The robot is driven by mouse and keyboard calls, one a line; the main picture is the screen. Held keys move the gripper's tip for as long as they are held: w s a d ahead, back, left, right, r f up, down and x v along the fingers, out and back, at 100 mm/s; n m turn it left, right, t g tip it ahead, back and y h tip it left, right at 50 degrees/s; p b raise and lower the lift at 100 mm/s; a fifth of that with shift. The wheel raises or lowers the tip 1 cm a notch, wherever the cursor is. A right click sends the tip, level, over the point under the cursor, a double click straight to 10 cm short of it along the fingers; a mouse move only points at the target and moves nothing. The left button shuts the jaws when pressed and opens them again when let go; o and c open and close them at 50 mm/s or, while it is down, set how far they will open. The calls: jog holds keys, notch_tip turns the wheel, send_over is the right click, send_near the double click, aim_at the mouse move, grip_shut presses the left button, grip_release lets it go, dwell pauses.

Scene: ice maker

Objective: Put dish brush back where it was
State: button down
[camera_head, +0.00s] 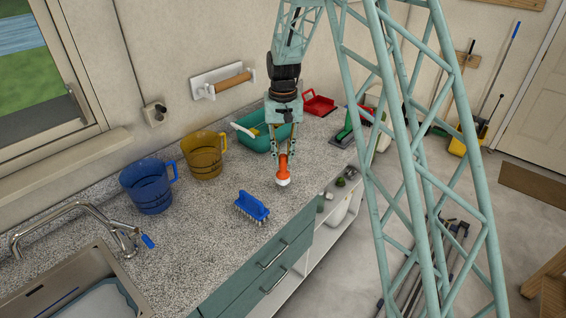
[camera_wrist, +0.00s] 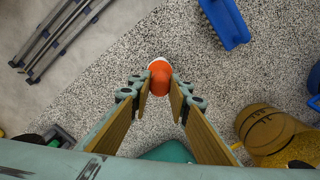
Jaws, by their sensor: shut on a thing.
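An orange dish brush (camera_head: 284,171) with a white end pointing down is held by my gripper (camera_head: 283,153) over the front part of the speckled counter (camera_head: 215,225). In the wrist view the orange brush (camera_wrist: 160,77) shows at the fingertips of my gripper (camera_wrist: 160,92), with its white end facing away from me. The fingers are closed on its upper part, which they partly hide. I cannot tell whether the white end touches the counter.
A blue scrub brush (camera_head: 252,206) lies left of the orange brush. A blue jug (camera_head: 148,187) and a yellow jug (camera_head: 204,155) stand further left. A teal tub (camera_head: 256,142) is behind my gripper, and a red tray (camera_head: 319,104) is further back. The sink (camera_head: 75,290) is front left.

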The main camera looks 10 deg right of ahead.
aim_at(283, 162)
jog(key=shift+f, duration=1.5)
jog(key=c, duration=2.4)
grip_release()
notch_tip(283, 162, up, 11)
jog(key=shift+f, duration=0.1)
jog(key=shift+r, duration=0.7)
